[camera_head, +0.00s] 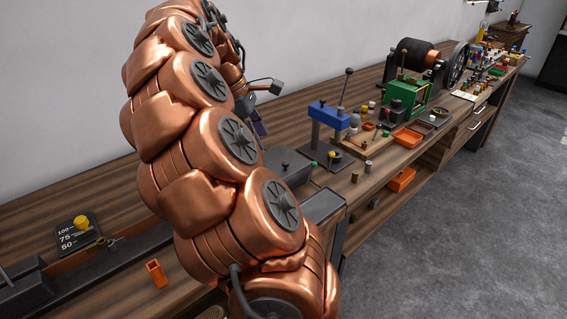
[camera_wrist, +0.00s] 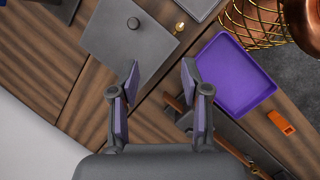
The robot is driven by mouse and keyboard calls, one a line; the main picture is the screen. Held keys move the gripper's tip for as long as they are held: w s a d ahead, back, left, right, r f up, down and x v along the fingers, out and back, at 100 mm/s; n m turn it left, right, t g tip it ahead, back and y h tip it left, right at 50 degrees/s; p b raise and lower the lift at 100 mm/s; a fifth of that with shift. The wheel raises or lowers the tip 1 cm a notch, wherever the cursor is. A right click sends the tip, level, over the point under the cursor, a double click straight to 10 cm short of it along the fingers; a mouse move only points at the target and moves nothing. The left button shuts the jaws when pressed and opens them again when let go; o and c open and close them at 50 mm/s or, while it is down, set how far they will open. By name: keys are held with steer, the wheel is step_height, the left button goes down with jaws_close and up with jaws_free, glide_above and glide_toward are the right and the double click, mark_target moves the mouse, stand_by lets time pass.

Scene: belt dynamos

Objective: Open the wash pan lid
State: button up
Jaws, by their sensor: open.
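The wash pan appears to be the dark grey box on the bench, just right of my arm in the head view, with a flat lid (camera_head: 287,169) and a small round knob. In the wrist view, a flat grey square lid (camera_wrist: 125,45) with a dark round knob (camera_wrist: 133,23) lies at the upper left and looks closed. My gripper (camera_wrist: 160,69) is open and empty, with its fingertips near the lid's lower right edge in the picture and the knob beyond them. In the head view my arm hides most of my gripper.
In the wrist view, a purple tray (camera_wrist: 235,95), an orange piece (camera_wrist: 281,122) and a gold wire basket (camera_wrist: 258,22) lie to the right. In the head view, a blue press (camera_head: 329,114) and a green machine (camera_head: 408,92) stand farther along the bench. Bare wood (camera_head: 85,190) shows at left.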

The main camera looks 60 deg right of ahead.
steer(key=n, duration=0.2)
glide_toward(285, 162)
steer(key=shift+n, duration=0.4)
steer(key=shift+x, duration=4.2)
steer(key=shift+s, duration=0.1)
steer(key=shift+c, duration=0.3)
jaws_close()
steer(key=shift+g, duration=0.3)
